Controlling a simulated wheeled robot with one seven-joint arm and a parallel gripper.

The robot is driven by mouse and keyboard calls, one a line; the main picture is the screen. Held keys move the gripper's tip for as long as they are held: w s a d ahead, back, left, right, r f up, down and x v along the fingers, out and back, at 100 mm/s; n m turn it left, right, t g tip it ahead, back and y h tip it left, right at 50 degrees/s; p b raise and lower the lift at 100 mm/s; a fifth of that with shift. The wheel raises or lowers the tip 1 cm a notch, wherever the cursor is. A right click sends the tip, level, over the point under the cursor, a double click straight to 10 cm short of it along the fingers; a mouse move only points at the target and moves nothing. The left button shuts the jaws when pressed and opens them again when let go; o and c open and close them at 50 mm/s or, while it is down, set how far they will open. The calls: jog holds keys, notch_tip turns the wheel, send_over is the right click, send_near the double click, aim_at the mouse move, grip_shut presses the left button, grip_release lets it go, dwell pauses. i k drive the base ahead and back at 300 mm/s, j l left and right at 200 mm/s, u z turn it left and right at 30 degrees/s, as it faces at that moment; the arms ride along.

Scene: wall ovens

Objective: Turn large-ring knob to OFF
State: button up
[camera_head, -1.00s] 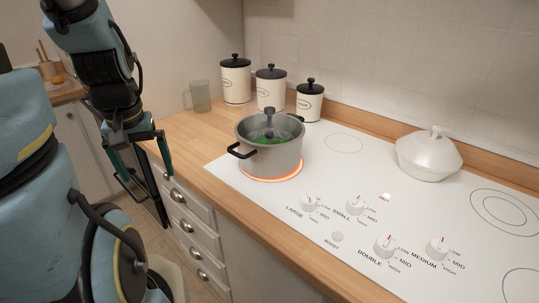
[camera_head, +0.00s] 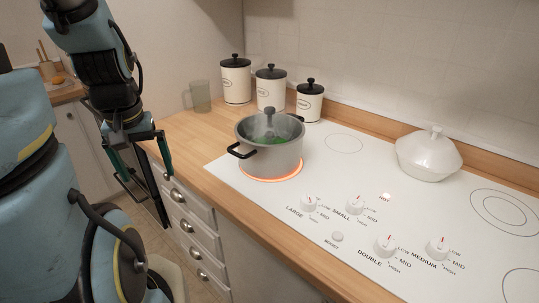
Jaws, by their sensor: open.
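The large-ring knob (camera_head: 309,203) is a white knob with a red mark, next to the printed word LARGE on the white cooktop (camera_head: 225,165). Its exact setting is too small to tell. My gripper (camera_head: 150,182) hangs open and empty at the left, beside the drawers in front of the counter, well apart from the knob.
Other knobs are SMALL (camera_head: 355,204), DOUBLE (camera_head: 385,244) and MEDIUM (camera_head: 437,246), with a round BOOST button (camera_head: 337,237). A white lidded dish (camera_head: 428,158) stands at the right. Canisters (camera_head: 271,88) and a glass (camera_head: 201,96) stand behind the pot. The front counter edge is clear.

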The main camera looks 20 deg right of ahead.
aim_at(308, 201)
jog(key=z, duration=2.35)
jog(key=k+l, duration=0.15)
jog(key=k, duration=0.4)
jog(key=u, duration=0.4)
jog(key=j+u, duration=0.1)
jog(key=u, duration=0.25)
jog(key=i+u, duration=0.1)
jog(key=u, duration=0.7)
jog(key=i+u, duration=0.15)
jog(key=i, duration=0.2)
